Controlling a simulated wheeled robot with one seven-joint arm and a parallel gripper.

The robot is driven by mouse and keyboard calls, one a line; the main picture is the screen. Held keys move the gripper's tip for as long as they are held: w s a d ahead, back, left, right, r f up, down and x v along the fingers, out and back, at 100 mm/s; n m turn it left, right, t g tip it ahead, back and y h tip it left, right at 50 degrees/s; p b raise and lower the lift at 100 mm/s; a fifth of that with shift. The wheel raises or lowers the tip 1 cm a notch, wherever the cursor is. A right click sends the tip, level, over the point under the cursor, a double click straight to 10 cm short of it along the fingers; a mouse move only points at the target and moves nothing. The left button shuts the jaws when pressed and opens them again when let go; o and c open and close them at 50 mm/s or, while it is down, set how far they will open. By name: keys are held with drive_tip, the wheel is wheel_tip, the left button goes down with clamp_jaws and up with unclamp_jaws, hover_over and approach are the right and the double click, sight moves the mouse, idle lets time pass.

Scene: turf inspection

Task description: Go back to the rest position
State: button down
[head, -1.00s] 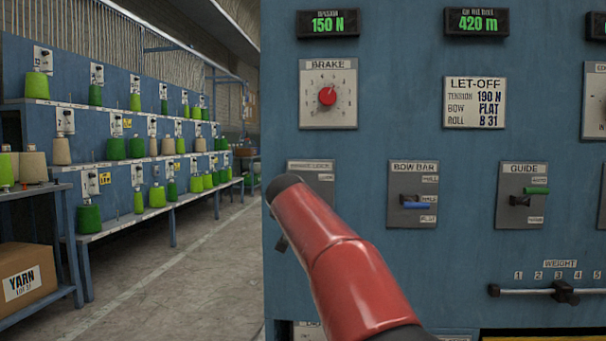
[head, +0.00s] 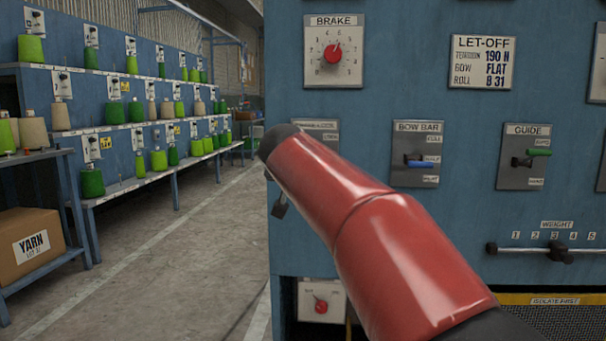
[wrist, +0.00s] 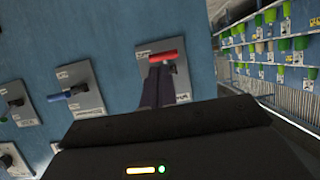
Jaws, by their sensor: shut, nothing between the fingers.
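My gripper (wrist: 158,76) shows in the wrist view with its two dark fingers together and nothing between them. The fingertips appear in front of a plate with a red-handled lever (wrist: 165,56); I cannot tell whether they touch it. In the head view my red arm link hides my gripper and most of that plate, whose label (head: 316,124) is only partly visible. The bow bar lever (head: 420,163) has a blue handle and sits beside this plate; it also shows in the wrist view (wrist: 76,92).
The blue machine panel (head: 395,85) stands close in front, with a brake dial (head: 333,53), a guide lever (head: 538,152) and a weight bar (head: 510,249). An open aisle (head: 190,260) runs to the left, past yarn racks (head: 60,95) and a yarn box (head: 28,248).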

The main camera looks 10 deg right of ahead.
drive_tip(key=shift+s+a+f, duration=0.1)
drive_tip(key=shift+s+a, duration=0.05)
drive_tip(key=shift+s, duration=0.3)
drive_tip(key=shift+s+a+f, duration=0.1)
drive_tip(key=shift+s+a, duration=0.05)
drive_tip(key=shift+s, duration=0.3)
drive_tip(key=s+d+f+n+g+y+p, duration=0.1)
drive_tip(key=s+f+g+p, duration=0.1)
drive_tip(key=s+f, duration=0.4)
drive_tip(key=s+d+f+n+g+y+p, duration=0.1)
drive_tip(key=s+f+p, duration=0.4)
drive_tip(key=s, duration=1.2)
drive_tip(key=s+f+n+g+y+p, duration=0.1)
drive_tip(key=s+f+g+y+p, duration=0.1)
drive_tip(key=s+f, duration=0.4)
drive_tip(key=s+g+p, duration=0.1)
drive_tip(key=s+g, duration=0.1)
drive_tip(key=s, duration=0.3)
drive_tip(key=shift+s+d+f+n+p, duration=0.25)
drive_tip(key=shift+d+f+n+p, duration=0.05)
drive_tip(key=shift+d+p, duration=0.1)
